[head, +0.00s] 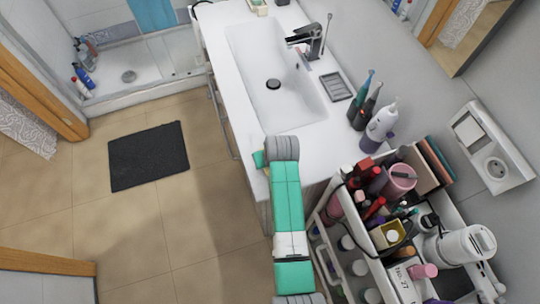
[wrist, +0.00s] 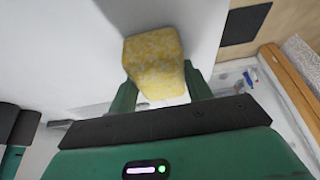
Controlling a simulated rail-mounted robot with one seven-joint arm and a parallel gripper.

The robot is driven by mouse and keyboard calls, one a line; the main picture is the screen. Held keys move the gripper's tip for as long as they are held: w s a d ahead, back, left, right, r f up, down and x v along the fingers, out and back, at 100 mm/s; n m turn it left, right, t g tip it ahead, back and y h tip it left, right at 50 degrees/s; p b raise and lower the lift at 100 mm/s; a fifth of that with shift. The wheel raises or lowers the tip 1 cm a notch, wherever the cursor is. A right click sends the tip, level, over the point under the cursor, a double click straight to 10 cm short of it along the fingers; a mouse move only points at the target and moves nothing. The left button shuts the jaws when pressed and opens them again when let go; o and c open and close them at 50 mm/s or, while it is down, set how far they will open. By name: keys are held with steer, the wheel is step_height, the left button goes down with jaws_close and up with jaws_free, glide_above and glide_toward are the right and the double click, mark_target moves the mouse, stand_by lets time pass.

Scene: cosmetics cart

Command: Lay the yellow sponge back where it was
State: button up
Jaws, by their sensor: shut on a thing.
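The yellow sponge (wrist: 155,62) is a small mottled block in the wrist view. My gripper (wrist: 160,90) is shut on it, with one green finger on each side of its lower part. Most of the sponge sticks out past the fingertips. In the head view my arm reaches to the front edge of the white washbasin counter (head: 240,85).
The basin has a black faucet (head: 306,38). A soap dish (head: 336,86), toothbrushes (head: 364,88) and a white bottle (head: 380,126) stand along the counter's right side. A crowded cosmetics cart (head: 410,270) stands right of my arm. A dark mat (head: 148,156) lies on open floor.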

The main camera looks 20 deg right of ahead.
steer(key=shift+f, duration=0.2)
steer(key=o, duration=0.9)
steer(key=p+v, duration=0.1)
steer(key=v, duration=1.1)
steer(key=shift+r, duration=0.25)
